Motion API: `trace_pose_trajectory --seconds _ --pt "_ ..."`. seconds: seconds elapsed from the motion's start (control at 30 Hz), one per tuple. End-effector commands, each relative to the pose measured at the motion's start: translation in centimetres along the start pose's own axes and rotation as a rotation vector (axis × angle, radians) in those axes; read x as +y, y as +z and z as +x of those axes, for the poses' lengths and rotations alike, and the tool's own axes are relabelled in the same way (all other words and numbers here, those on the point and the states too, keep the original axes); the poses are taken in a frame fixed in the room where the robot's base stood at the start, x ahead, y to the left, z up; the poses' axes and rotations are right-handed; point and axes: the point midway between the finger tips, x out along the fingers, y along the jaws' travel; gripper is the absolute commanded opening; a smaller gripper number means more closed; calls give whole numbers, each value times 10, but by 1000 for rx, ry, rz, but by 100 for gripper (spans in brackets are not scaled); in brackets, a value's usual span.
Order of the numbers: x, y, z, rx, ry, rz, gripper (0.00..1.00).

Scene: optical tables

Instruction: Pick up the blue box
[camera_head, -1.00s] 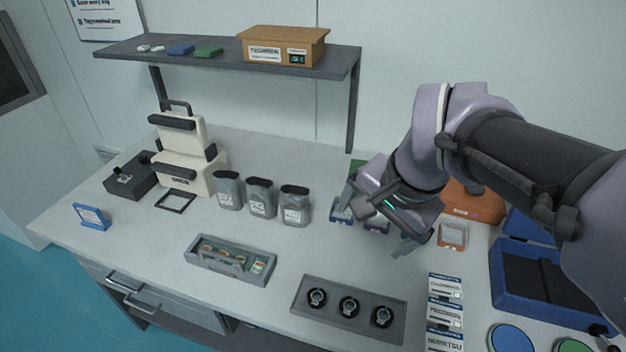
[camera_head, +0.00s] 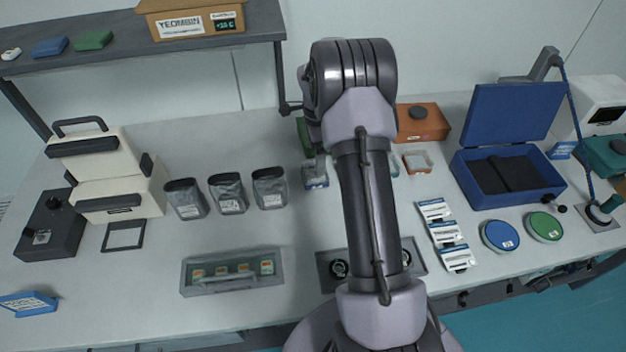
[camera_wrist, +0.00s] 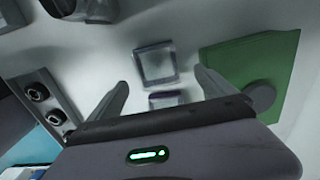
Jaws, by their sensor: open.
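A blue case (camera_head: 467,181) with its lid raised stands open on the right of the table in the head view, with a dark interior. A small flat blue box (camera_head: 50,47) lies on the shelf at upper left. Small containers with blue bases (camera_head: 315,181) stand beside my arm, partly hidden. My gripper (camera_wrist: 161,76) shows in the wrist view with its fingers apart. A small clear square container (camera_wrist: 156,64) shows between the fingers, apart from both. In the head view my arm hides most of the gripper.
Round blue (camera_head: 500,236) and green (camera_head: 545,226) discs lie before the blue case. The wrist view shows a green object (camera_wrist: 245,60) close to the right finger.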

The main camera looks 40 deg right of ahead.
Motion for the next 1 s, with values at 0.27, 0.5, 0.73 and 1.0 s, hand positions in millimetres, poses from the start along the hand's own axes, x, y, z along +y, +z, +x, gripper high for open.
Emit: trace_pose_trajectory --seconds 0.27,0.5,0.73,1.0 --pt "3 2 34 -1 1 -1 95" --pt "5 3 67 0 -1 -1 95" --pt "5 3 65 0 -1 -2 75" --pt "5 3 65 0 -1 -2 27"
